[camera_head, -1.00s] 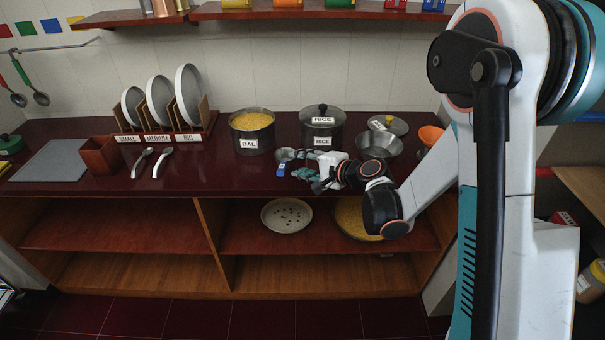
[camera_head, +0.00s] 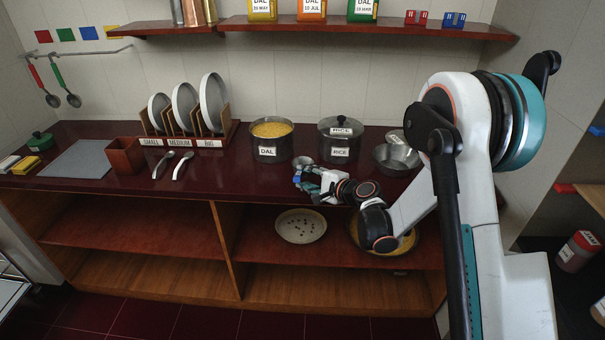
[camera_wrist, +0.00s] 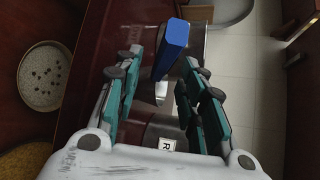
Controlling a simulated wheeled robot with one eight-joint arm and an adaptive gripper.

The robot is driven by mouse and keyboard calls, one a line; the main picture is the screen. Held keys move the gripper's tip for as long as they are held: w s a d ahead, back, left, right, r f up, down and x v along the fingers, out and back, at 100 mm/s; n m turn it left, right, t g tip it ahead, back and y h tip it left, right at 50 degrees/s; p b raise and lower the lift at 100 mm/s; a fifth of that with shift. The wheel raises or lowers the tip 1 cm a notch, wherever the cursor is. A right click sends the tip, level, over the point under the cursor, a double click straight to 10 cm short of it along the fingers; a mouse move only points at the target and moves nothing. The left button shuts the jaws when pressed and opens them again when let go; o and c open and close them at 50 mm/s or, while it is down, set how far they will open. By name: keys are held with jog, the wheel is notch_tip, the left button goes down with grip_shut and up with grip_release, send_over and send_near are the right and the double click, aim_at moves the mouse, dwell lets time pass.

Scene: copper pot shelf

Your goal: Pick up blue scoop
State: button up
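The blue scoop has a blue handle (camera_wrist: 172,46) and, in the head view, a small metal bowl (camera_head: 303,161) near the front edge of the dark red counter (camera_head: 250,183). My gripper (camera_head: 303,180) is low over that front edge, at the scoop's handle. In the wrist view my gripper (camera_wrist: 160,78) has its teal-padded fingers spread, one on each side of the blue handle. A gap shows between the handle and the fingers. Part of the scoop is hidden by my fingers in the head view.
Behind my gripper stand the dal pot (camera_head: 271,141) and the lidded rice pot (camera_head: 340,140). A metal bowl (camera_head: 397,160) is to the right. A plate rack (camera_head: 190,135) and two spoons are to the left. A round tray (camera_head: 301,226) lies on the shelf below.

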aim_at(298, 171)
jog(key=b+x, duration=0.2)
jog(key=x, duration=0.3)
jog(key=shift+w, duration=0.1)
jog(key=shift+c, duration=0.4)
grip_shut()
